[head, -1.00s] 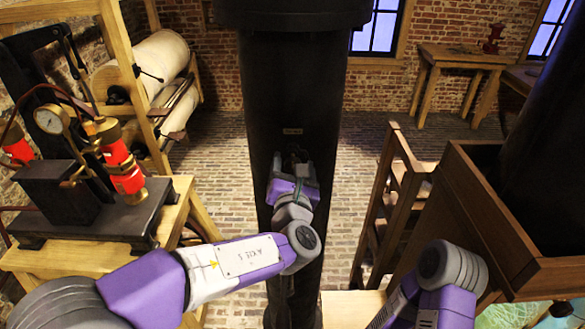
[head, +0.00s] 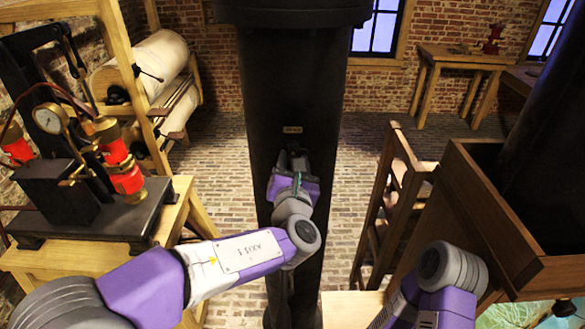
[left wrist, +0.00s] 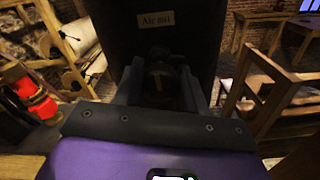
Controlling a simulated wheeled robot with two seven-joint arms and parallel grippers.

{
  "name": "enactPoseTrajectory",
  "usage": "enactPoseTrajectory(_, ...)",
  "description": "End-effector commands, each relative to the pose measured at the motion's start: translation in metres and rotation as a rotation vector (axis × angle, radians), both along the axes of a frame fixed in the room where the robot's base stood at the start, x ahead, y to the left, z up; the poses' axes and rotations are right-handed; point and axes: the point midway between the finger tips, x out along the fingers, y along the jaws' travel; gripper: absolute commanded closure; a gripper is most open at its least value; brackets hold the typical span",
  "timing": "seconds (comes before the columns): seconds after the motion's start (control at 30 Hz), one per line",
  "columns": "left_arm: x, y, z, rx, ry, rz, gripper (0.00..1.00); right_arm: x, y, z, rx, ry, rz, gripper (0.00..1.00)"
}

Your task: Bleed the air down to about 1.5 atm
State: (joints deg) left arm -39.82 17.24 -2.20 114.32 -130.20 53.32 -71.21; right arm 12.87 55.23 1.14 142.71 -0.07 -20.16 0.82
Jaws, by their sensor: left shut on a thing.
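A tall black column (head: 295,90) stands in the middle of the head view, with a small label (head: 292,129) on its front. In the left wrist view the label (left wrist: 154,19) seems to read "Air out". My left gripper (head: 293,160) is at the column just below this label. In the left wrist view its fingers (left wrist: 162,85) are shut on a small dark, brassy tap (left wrist: 160,82), mostly hidden between them. A round white gauge (head: 48,118) is at the left; its reading is too small to tell. My right gripper is out of view.
A black press-like apparatus with red and brass cylinders (head: 122,172) stands on a wooden table (head: 178,215) at the left. A wooden chair-like frame (head: 395,190) and a wooden box (head: 490,220) are at the right. The brick floor beside the column is clear.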

Motion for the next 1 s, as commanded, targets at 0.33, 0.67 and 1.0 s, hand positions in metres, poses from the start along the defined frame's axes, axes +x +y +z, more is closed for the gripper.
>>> enactPoseTrajectory(0.33,0.000,0.001,-0.005,-0.311,-0.005,0.000,0.89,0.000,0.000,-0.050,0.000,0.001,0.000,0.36)
enactPoseTrajectory(0.67,0.000,0.000,-0.002,-0.535,-0.002,0.000,0.89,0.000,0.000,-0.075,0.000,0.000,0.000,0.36)
enactPoseTrajectory(1.0,0.000,0.000,0.000,-0.539,-0.001,0.000,0.89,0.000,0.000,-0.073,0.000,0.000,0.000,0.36)
